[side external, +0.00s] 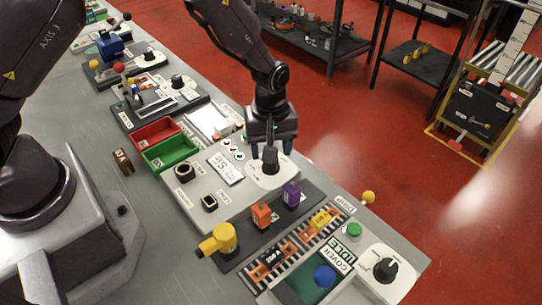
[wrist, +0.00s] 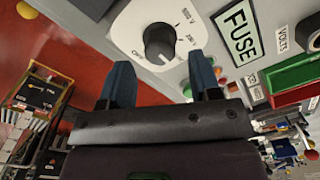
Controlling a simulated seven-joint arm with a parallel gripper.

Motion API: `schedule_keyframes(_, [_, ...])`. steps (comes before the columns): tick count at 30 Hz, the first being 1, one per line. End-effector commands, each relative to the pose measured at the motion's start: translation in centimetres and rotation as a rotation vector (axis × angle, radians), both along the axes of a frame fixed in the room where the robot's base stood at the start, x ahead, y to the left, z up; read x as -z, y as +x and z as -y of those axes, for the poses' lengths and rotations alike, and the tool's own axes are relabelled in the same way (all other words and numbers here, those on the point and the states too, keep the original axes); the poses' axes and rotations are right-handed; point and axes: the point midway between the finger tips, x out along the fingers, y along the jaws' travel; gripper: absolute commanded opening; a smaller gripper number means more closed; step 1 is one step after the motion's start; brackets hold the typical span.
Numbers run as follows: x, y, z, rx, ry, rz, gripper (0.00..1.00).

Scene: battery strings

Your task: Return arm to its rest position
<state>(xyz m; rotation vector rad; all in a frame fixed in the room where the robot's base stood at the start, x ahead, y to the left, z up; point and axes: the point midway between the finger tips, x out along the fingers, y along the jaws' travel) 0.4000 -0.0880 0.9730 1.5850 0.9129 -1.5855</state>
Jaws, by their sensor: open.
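My gripper (side external: 271,148) is open above the panel, its two blue-tipped fingers pointing down near a dark rotary knob (side external: 270,160) on a white round plate. In the wrist view, the fingers (wrist: 165,85) are spread apart with nothing between them. The black knob (wrist: 159,42) sits beyond the fingertips, on a white dial plate with voltage marks. I cannot tell from the wrist view whether a finger touches it. A FUSE label (side external: 225,168) is beside the dial and also shows in the wrist view (wrist: 238,34).
A red bin (side external: 156,132) and a green bin (side external: 170,152) are left of the dial. A yellow handle (side external: 219,241), orange block (side external: 261,215), purple block (side external: 291,194) and another knob (side external: 385,270) stand nearer the camera. Red floor (side external: 340,130) is open beyond the bench.

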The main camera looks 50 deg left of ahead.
Motion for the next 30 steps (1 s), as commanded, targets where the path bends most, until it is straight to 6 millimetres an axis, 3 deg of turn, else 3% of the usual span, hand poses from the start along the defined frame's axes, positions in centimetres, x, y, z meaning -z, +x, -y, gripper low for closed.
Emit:
schedule_keyframes(18, [-0.2, -0.1, 0.0, 0.052, 0.0, -0.007, 0.57])
schedule_keyframes(22, [0.3, -2.1, -0.4, 0.201, 0.011, -0.077, 0.57])
schedule_keyframes(26, [-2.4, -4.4, -0.4, 0.402, -0.02, -0.117, 0.57])
schedule_keyframes(30, [-6.4, -6.2, -0.8, 0.569, -0.061, -0.105, 0.57])
